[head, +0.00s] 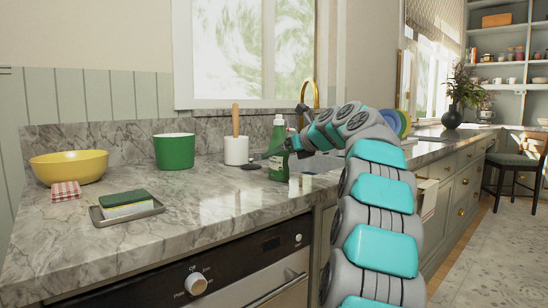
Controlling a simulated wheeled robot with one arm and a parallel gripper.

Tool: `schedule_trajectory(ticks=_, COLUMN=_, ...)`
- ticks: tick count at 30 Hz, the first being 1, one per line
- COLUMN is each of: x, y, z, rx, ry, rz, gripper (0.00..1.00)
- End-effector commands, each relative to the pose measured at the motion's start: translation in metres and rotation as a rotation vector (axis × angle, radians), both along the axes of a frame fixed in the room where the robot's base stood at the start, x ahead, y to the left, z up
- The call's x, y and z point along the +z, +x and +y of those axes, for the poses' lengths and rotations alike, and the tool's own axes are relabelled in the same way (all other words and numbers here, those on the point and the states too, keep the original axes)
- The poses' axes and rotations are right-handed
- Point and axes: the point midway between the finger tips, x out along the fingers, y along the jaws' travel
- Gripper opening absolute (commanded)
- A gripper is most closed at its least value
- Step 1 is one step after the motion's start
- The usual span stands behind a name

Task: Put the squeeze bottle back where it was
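The squeeze bottle (278,163) is green with a light label and stands upright near the back of the marble counter (190,210). My arm reaches over from the right, and my gripper (270,153) is at the bottle's upper part. Dark gripper parts show on both sides of the bottle. The view is too small to tell whether the fingers press on it. I cannot tell whether the bottle's base touches the counter.
A white crock (236,151) with a wooden handle and a green pot (175,151) stand left of the bottle. A yellow bowl (69,166), a checked cloth (66,190) and a sponge on a tray (128,214) are further left. The front middle of the counter is clear.

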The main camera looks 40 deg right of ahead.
Motion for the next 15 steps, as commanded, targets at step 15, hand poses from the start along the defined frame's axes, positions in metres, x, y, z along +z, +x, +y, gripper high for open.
schedule_trajectory(ticks=15, x=0.034, y=-0.080, z=-0.005, rx=0.001, ry=0.002, rz=0.001, gripper=0.86)
